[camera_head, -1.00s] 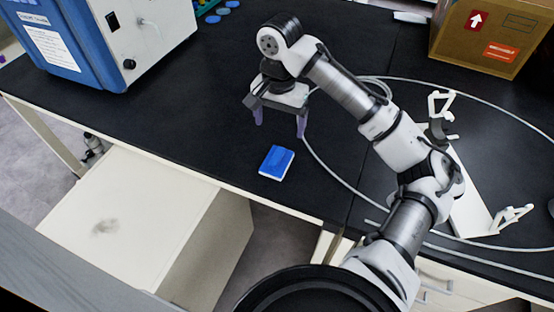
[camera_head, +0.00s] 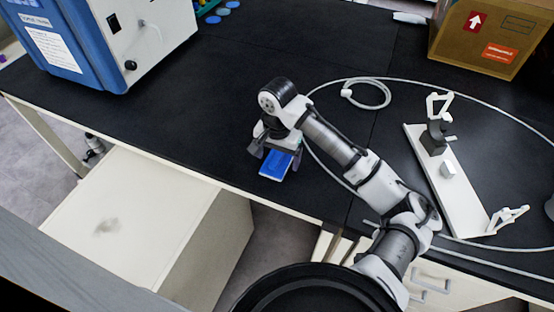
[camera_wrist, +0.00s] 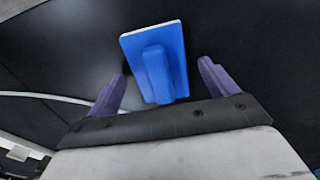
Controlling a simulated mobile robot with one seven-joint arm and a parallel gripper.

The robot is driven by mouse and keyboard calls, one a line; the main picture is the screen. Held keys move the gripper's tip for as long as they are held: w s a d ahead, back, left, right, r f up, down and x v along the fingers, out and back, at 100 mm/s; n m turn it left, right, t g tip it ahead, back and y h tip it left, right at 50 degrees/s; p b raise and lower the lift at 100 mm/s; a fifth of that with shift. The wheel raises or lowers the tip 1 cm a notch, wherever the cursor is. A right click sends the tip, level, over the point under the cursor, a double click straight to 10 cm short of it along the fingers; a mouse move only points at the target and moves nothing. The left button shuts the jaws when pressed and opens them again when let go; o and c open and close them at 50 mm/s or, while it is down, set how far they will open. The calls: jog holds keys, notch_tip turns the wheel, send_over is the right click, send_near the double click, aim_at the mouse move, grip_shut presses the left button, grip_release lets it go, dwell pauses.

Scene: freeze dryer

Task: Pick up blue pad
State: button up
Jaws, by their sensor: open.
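The blue pad (camera_head: 275,165) lies on the black bench near its front edge. In the wrist view the pad (camera_wrist: 178,54) is a blue plate with a white edge and a raised blue block on top. My gripper (camera_wrist: 158,80) is open, with one purple finger on each side of the raised block and gaps to both. In the head view my gripper (camera_head: 276,152) is over the pad and hides part of it. I cannot tell the exact height of the fingertips above the bench.
A blue and white machine (camera_head: 120,45) stands at the back left. A cardboard box (camera_head: 490,38) is at the back right. A white stand (camera_head: 455,195) and a looping grey cable (camera_head: 372,82) lie to the right.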

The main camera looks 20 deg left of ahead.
aim_at(277, 156)
jog(key=shift+f, duration=0.1)
jog(key=shift+c, duration=0.3)
jog(key=c, duration=1)
notch_tip(277, 156, up, 20)
jog(key=b, duration=0.1)
jog(key=shift+o, duration=1.4)
jog(key=shift+c, duration=1)
